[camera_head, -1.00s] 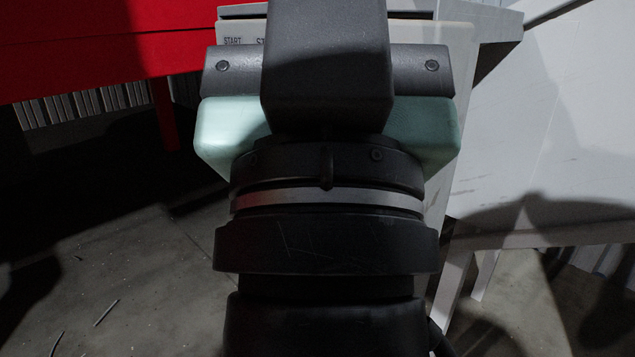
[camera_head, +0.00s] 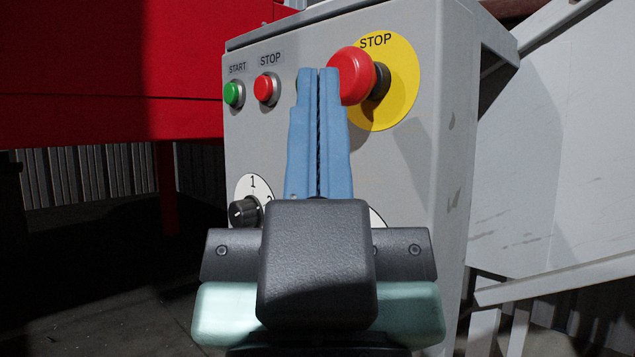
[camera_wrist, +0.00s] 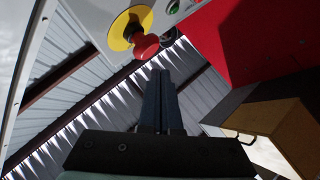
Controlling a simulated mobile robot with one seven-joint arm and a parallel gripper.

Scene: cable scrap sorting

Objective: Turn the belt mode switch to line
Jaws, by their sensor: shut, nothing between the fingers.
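The grey control panel (camera_head: 410,200) fills the middle of the head view. A black knob (camera_head: 244,211) on a white dial, with a 1 and a partly hidden 2, sits low on its left side. A second white dial (camera_head: 376,219) shows only as a sliver behind my gripper; its knob and lettering are hidden. I see no "line" label, so I cannot tell which dial is the belt mode switch. My gripper (camera_head: 319,72) is shut and empty, its blue fingers pointing up in front of the panel. Its fingers (camera_wrist: 158,74) also show in the wrist view.
A red mushroom stop button (camera_head: 352,76) on a yellow disc appears right beside the fingertips; the gap is unclear. A green start button (camera_head: 233,94) and a red stop button (camera_head: 265,88) are to the left. A red machine (camera_head: 110,70) stands behind on the left.

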